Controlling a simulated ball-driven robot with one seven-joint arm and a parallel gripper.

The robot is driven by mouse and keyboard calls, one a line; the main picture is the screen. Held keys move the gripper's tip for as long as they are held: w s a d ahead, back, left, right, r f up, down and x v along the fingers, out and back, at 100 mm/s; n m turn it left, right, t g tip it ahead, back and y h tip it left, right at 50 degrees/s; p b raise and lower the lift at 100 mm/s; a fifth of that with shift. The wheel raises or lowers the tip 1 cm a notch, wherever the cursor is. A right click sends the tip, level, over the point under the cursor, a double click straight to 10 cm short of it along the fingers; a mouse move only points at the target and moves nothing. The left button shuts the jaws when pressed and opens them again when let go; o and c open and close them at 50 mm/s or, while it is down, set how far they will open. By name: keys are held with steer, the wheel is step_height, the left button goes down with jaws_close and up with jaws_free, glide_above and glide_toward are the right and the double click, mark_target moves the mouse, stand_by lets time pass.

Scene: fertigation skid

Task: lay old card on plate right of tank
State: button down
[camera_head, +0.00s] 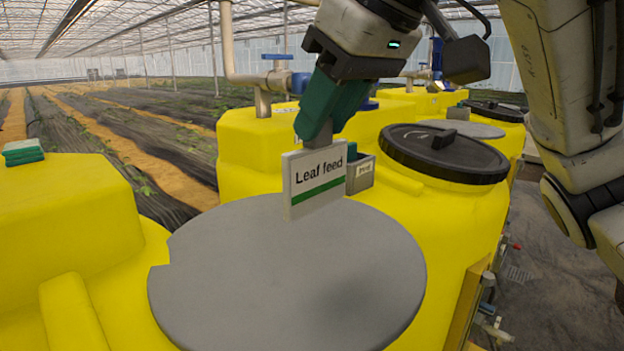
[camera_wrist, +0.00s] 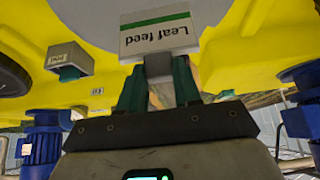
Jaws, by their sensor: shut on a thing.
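A white card (camera_head: 315,182) reading "Leaf feed", with a green stripe and a grey grip tab on top, stands upright in the head view. My gripper (camera_head: 316,132) is shut on its tab. The wrist view also shows the card (camera_wrist: 158,38), upside down, beyond the green fingers of my gripper (camera_wrist: 159,78). A round grey plate (camera_head: 250,275) lies on the yellow tank top (camera_head: 135,310) in front. The card's lower edge overlaps this plate in the picture; I cannot tell whether it touches.
A small grey holder (camera_head: 361,176) with a label and something green inside sits behind the card. A black lid (camera_head: 445,152) is on the tank to the right. Green pads (camera_head: 23,152) lie far left. Blue valves and pipes (camera_head: 277,80) stand behind. The plate is bare.

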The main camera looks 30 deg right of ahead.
steer(key=w+d+f+p, duration=0.1)
steer(key=w+d+f, duration=0.2)
steer(key=w+f, duration=0.3)
steer(key=shift+w+d+f+p, duration=0.2)
steer(key=shift+w+f+p, duration=0.1)
steer(key=shift+f, duration=1.75)
steer(key=shift+f, duration=0.2)
steer(key=c, duration=0.8)
jaws_free()
steer(key=shift+r, duration=0.1)
steer(key=b+v, duration=0.1)
steer(key=v, duration=1.1)
steer(key=shift+r, duration=0.1)
